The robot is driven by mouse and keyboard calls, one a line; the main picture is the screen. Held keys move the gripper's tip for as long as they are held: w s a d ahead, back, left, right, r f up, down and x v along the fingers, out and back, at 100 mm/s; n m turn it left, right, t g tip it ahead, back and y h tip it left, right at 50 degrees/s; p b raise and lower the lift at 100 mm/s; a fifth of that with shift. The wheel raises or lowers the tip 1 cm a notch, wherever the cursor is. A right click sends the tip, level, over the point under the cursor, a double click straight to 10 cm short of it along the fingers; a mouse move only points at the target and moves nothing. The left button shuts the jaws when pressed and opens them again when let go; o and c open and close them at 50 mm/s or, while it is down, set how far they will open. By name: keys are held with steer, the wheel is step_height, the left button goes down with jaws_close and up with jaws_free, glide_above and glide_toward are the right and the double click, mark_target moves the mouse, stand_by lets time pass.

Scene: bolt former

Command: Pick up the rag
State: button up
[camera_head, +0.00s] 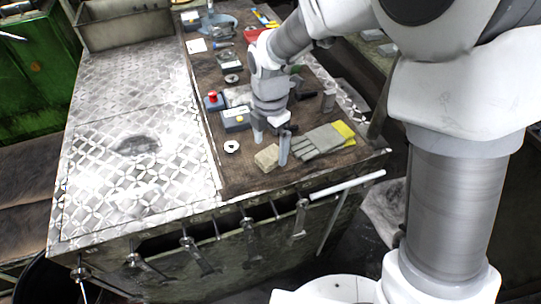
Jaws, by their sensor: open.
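A small beige, folded-looking piece (267,157), which looks like the rag, lies on the brown mat near the table's front edge. My gripper (271,147) points down over it with its two fingers apart. One finger shows behind and left of the piece, the other at its right side. I cannot tell whether the fingers touch it or how high they are above the mat. Nothing shows held between them.
Grey and yellow gloves (322,141) lie close to the right of my gripper. A metal ring (231,146) lies to the left. A box with a red button (213,101) and several tools stand farther back. The patterned metal tabletop (120,185) at left is mostly clear.

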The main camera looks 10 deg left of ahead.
mark_target(270, 154)
steer(key=shift+f, duration=1.6)
steer(key=c, duration=1.4)
steer(key=shift+c, duration=0.2)
steer(key=shift+r, duration=0.15)
steer(key=shift+r, duration=0.6)
step_height(270, 154, up, 3)
steer(key=shift+w+r, duration=0.1)
steer(key=s+d+r, duration=0.2)
steer(key=d+r, duration=0.4)
steer(key=d, duration=0.5)
steer(key=shift+s+d+r, duration=0.15)
steer(key=shift+d+r, duration=0.05)
steer(key=shift+d, duration=0.05)
